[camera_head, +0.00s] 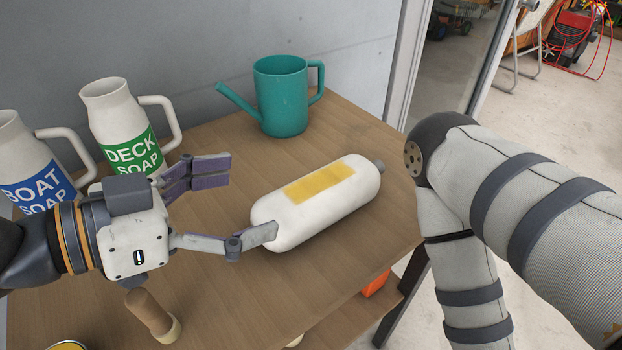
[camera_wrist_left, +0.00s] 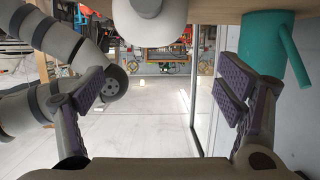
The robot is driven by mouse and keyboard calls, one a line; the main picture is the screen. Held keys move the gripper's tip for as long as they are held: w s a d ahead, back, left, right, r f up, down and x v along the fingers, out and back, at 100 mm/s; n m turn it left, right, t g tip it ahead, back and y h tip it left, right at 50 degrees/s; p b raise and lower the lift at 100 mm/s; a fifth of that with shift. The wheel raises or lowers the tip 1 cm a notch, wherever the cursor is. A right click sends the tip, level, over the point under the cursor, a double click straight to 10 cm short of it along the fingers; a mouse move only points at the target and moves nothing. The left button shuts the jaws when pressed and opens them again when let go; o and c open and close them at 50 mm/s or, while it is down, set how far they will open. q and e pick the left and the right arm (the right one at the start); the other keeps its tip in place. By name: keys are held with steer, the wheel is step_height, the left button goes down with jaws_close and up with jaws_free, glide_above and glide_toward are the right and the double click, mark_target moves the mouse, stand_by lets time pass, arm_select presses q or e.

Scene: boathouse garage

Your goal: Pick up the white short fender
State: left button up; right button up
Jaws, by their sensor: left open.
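The white short fender (camera_head: 322,210), a rounded cylinder with a yellow patch, lies on its side on the wooden table (camera_head: 215,300). A small grey stub shows at its far end. My left gripper (camera_head: 243,203) is open and empty at the fender's near left end, its fingers spread wide. One fingertip overlaps that end in the head view; I cannot tell whether it touches. In the left wrist view the fender (camera_wrist_left: 150,18) is cut off at the top edge, above the gap between the fingers. My right arm shows, but its gripper is out of view.
A teal watering can (camera_head: 282,100) stands behind the fender. White deck soap (camera_head: 115,115) and boat soap (camera_head: 25,150) jugs stand at left, close to my left gripper. A wooden-handled object (camera_head: 150,313) is at the front. The table's right edge is close to the fender.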

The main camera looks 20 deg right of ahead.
mark_target(313, 185)
arm_select(q)
steer(key=x, duration=0.6)
steer(key=s+x, duration=0.1)
steer(key=x, duration=0.2)
steer(key=shift+w+d, duration=0.15)
steer(key=shift+d, duration=0.2)
steer(key=c, duration=1.6)
